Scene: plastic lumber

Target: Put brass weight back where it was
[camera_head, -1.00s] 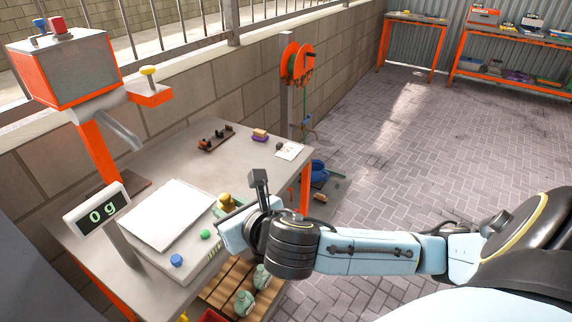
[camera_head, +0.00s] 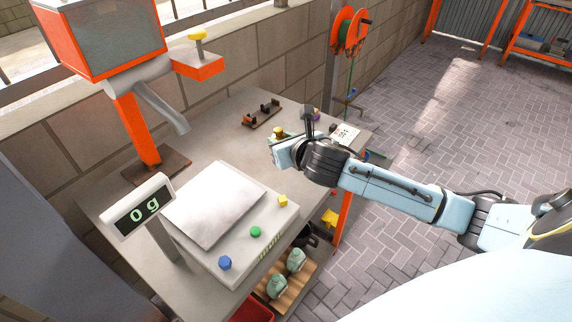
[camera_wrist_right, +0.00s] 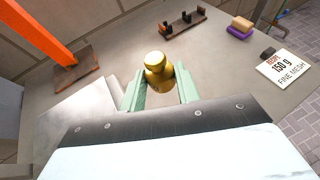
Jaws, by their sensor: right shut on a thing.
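The brass weight (camera_head: 279,131) is a small golden knobbed piece. It also shows upright in the right wrist view (camera_wrist_right: 157,72), between the two green fingers. My right gripper (camera_wrist_right: 159,76) is shut on it and holds it over the table, beyond the scale and short of the dark rack. The rack (camera_head: 262,115) is a brown strip with several dark weights standing on it; it lies ahead in the right wrist view (camera_wrist_right: 183,23). The weight's lower part is partly hidden by the fingers. My left gripper is in neither view.
The scale (camera_head: 285,222) has a bare metal plate, and its display (camera_head: 142,206) reads 0 g. An orange-framed machine (camera_head: 130,115) stands left. Bare tabletop lies between scale and rack.

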